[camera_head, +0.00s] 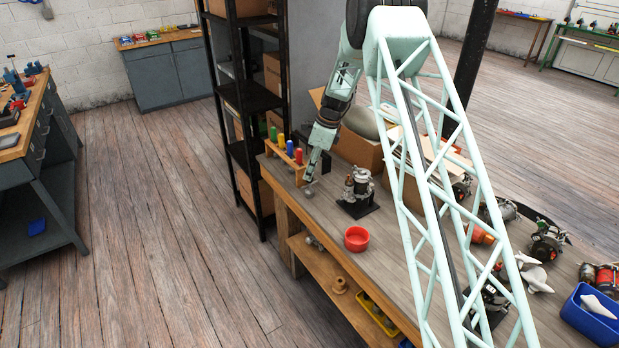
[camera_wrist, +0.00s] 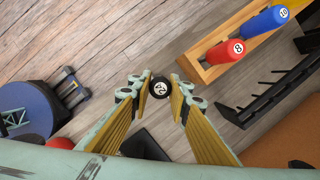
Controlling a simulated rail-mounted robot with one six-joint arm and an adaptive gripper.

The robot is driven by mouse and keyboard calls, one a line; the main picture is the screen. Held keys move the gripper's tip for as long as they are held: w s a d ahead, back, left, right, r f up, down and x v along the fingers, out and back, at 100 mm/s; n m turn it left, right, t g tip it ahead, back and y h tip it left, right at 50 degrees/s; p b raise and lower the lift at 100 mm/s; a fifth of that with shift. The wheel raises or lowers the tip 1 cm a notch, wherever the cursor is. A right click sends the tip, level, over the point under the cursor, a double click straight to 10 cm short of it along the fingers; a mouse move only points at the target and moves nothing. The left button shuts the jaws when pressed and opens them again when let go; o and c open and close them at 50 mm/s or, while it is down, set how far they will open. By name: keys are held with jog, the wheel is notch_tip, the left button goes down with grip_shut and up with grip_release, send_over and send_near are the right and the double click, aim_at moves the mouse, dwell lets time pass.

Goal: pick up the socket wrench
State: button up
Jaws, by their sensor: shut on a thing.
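My gripper (camera_wrist: 160,88) is shut on a black socket wrench (camera_wrist: 160,90). Its round end cap, with a pale number that looks like 12, shows between the two yellow-padded fingers in the wrist view. The wrench's lower part is hidden. In the head view my gripper (camera_head: 308,183) hangs at the bench's far left end, just in front of the wooden rack (camera_head: 272,150). That rack holds other coloured handles, including a red one (camera_head: 298,157) and a blue one (camera_head: 290,149); in the wrist view these are marked 8 and 10.
A dark peg holder (camera_wrist: 262,100) stands beside the wooden rack. Cardboard boxes (camera_head: 358,150) are behind. A black shelf (camera_head: 252,100) rises at the left.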

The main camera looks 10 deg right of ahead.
jog(key=shift+r, duration=0.15)
jog(key=shift+r, duration=1.55)
jog(key=shift+s+r, duration=0.15)
jog(key=shift+s, duration=0.05)
jog(key=s+d+r, duration=0.1)
jog(key=s+d, duration=0.2)
jog(key=s, duration=1.2)
jog(key=shift+s+r, duration=0.15)
jog(key=shift+r, duration=0.05)
jog(key=o, duration=0.5)
jog(key=shift+c, duration=0.2)
jog(key=c, duration=0.3)
jog(key=shift+r, duration=0.15)
